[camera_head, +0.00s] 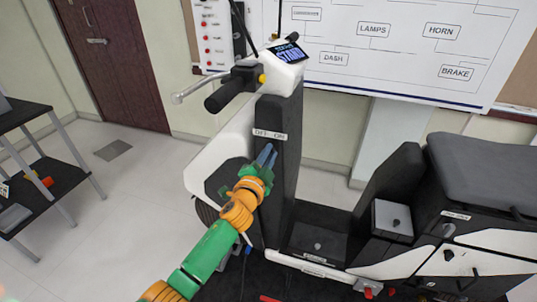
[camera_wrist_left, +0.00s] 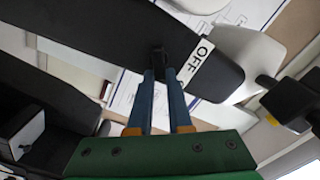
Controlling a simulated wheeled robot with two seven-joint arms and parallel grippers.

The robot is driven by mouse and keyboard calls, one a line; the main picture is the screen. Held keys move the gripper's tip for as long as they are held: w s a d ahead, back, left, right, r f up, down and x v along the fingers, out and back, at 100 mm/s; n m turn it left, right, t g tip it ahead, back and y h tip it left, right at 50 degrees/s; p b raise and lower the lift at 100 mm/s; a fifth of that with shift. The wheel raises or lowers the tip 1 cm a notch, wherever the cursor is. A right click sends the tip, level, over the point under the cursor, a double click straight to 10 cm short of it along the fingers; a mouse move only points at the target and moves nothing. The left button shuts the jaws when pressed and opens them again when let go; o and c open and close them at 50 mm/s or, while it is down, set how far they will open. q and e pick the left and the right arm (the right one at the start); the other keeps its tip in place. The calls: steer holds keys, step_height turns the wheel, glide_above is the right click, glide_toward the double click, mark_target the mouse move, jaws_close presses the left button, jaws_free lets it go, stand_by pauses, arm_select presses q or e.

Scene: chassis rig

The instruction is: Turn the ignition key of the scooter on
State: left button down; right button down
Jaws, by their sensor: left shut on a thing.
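The scooter's dark steering column (camera_head: 283,160) stands upright in the head view, with an "OFF ON" label (camera_head: 270,134) on its face. My left gripper (camera_head: 266,155) reaches the column just below this label. In the left wrist view its two blue fingers (camera_wrist_left: 160,78) are close together, shut on the small dark ignition key (camera_wrist_left: 158,56). The "OFF" part of the label (camera_wrist_left: 204,49) shows right beside the fingertips. The key is hidden behind the fingers in the head view, and its turn angle cannot be told. My right gripper is not in view.
The handlebar grip (camera_head: 222,94) and brake lever (camera_head: 190,92) stick out left above my gripper. A display (camera_head: 288,52) tops the column. The seat (camera_head: 485,168) is at the right. A dark shelf cart (camera_head: 55,185) stands at the left, with clear floor between.

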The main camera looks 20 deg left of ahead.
arm_select(q)
steer(key=shift+f+m, duration=0.1)
steer(key=shift+m, duration=0.3)
steer(key=c, duration=0.8)
jaws_free()
steer(key=shift+c, duration=0.2)
steer(key=s, duration=0.7)
steer(key=shift+a+f, duration=0.1)
steer(key=shift+a, duration=0.05)
